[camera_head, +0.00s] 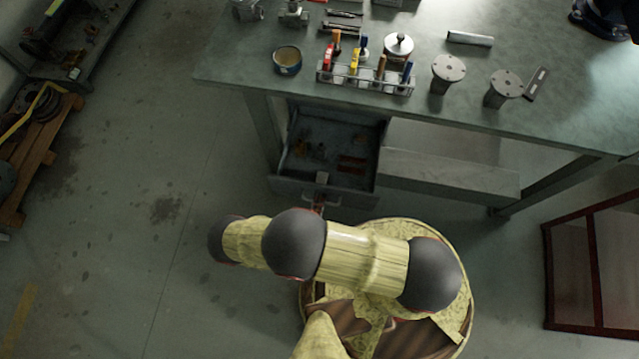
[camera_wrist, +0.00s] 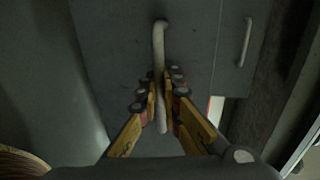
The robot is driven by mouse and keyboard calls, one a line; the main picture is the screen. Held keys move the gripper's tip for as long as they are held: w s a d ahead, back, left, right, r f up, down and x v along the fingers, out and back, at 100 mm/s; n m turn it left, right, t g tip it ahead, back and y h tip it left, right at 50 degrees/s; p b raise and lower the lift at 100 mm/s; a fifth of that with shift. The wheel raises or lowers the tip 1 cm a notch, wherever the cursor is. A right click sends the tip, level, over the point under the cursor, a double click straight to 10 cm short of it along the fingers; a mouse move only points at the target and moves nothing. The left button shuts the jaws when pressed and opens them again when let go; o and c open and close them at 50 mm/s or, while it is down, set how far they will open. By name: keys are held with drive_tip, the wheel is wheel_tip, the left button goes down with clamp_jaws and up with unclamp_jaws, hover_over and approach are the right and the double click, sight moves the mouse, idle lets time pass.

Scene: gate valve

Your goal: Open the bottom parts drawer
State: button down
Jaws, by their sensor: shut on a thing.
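The grey parts drawer (camera_head: 325,190) stands pulled out under the workbench, and its inside shows with several small parts in it. In the wrist view its dark front (camera_wrist: 110,45) carries a pale bar handle (camera_wrist: 159,45). My gripper (camera_wrist: 160,88) is shut on this handle, with one finger on each side of it. In the head view my gripper (camera_head: 318,205) is small and partly hidden by my arm, at the drawer's front. A second handle (camera_wrist: 246,42) shows on another, closed-looking front beside it in the wrist view.
The workbench (camera_head: 480,100) above bears a tool rack (camera_head: 365,82), a bowl (camera_head: 287,60) and flanged metal parts (camera_head: 448,70). A bench leg (camera_head: 262,130) stands left of the drawer. A red-framed rack (camera_head: 600,265) is at the right.

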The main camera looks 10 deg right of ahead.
drive_tip(key=c, duration=2.2)
unclamp_jaws()
drive_tip(key=shift+c, duration=0.2)
drive_tip(key=shift+r, duration=0.1)
